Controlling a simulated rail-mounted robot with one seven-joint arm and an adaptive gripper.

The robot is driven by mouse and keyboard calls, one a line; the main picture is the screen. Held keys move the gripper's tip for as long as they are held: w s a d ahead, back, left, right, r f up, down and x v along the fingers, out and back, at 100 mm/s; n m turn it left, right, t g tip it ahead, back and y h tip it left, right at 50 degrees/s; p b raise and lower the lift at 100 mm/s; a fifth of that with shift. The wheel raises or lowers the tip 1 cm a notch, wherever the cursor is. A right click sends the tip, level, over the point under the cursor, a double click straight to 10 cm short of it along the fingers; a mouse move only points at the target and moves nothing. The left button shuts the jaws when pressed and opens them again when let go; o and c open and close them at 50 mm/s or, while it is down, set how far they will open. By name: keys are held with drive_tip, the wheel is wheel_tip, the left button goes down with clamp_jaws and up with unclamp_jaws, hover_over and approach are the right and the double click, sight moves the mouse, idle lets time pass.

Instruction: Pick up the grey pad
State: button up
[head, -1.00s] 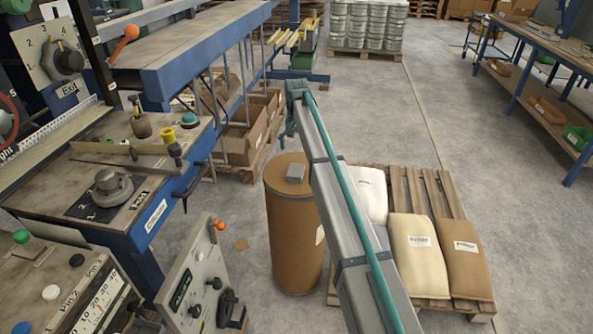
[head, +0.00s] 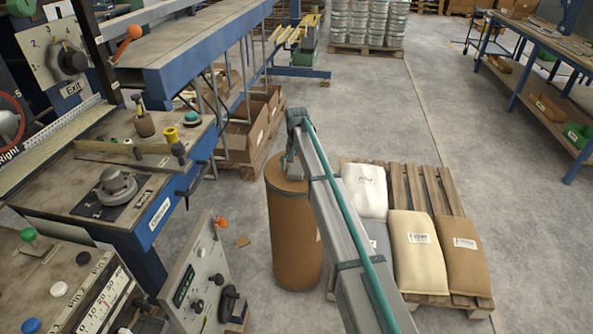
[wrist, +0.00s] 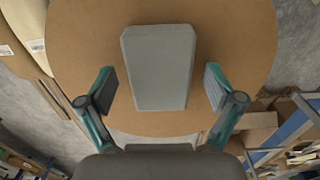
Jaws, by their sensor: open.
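The grey pad (wrist: 158,65) lies flat on the round brown top of a drum (wrist: 240,40) in the wrist view. My gripper (wrist: 160,88) is open above the drum top, with one finger to the left of the pad and one to the right. There are gaps between both fingers and the pad, and the gripper is empty. In the head view the drum (head: 295,240) stands on the floor with my gripper (head: 290,166) over its top. I cannot make out the pad there, behind my arm.
A wooden pallet with filled sacks (head: 411,250) stands right of the drum. Machine benches with knobs (head: 110,190) are on the left, and a control panel (head: 200,275) stands in front. Cardboard boxes (head: 245,140) sit behind the drum.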

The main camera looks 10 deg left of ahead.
drive_tip(key=c, duration=1.3)
drive_tip(key=shift+o, duration=0.2)
drive_tip(key=shift+r, duration=0.2)
drive_tip(key=shift+r, duration=0.55)
drive_tip(key=s+d+r+b, duration=0.2)
drive_tip(key=s+d+r, duration=0.1)
drive_tip(key=s+r, duration=0.8)
drive_tip(key=shift+s+d+r, duration=0.25)
drive_tip(key=shift+s+r, duration=0.05)
drive_tip(key=shift+s, duration=0.95)
drive_tip(key=o, duration=0.4)
drive_tip(key=shift+c, duration=1.2)
